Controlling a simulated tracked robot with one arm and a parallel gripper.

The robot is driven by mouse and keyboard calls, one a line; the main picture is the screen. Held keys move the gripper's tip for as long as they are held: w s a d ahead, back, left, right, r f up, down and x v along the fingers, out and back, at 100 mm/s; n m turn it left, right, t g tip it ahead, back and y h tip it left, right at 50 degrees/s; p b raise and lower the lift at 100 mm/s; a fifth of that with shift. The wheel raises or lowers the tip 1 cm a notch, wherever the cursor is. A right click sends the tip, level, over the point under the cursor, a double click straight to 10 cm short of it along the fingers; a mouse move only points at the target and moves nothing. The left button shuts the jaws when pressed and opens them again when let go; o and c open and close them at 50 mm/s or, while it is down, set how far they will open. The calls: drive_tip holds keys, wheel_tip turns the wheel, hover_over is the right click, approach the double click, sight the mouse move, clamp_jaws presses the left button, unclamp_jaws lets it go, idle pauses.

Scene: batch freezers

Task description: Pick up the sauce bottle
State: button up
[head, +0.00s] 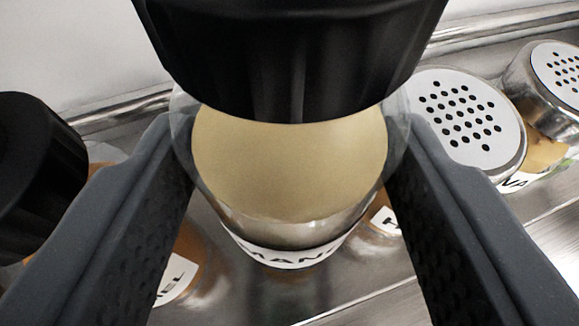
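The sauce bottle (290,165) has a wide black cap, clear walls, tan sauce inside and a white label reading "MAN…" low down. It fills the middle of the head view. My gripper (290,135) has one dark grey finger on each side of the bottle, and both fingers look pressed against its walls. The cap is above the fingers and its top is cut off by the frame. The bottle's base is hidden, so I cannot tell whether it touches the surface below.
A black-capped bottle (40,170) stands close at the left. Two metal shakers with perforated lids, a nearer one (465,120) and a farther one (557,75), stand at the right. Labelled containers show partly behind my fingers. A metal rail and pale wall lie behind.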

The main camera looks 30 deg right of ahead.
drive_tip(key=shift+s+a+r, duration=0.15)
drive_tip(key=shift+s, duration=0.15)
drive_tip(key=s+a, duration=0.3)
drive_tip(key=s, duration=0.4)
drive_tip(key=s+a+r+b, duration=0.1)
drive_tip(key=s+a, duration=0.2)
drive_tip(key=s, duration=0.4)
drive_tip(key=shift+a+r, duration=0.15)
drive_tip(key=shift+o, duration=1)
drive_tip(key=shift+c, duration=1.1)
wheel_tip(320, 180, up, 8)
drive_tip(key=p, duration=0.5)
drive_tip(key=shift+p, duration=0.35)
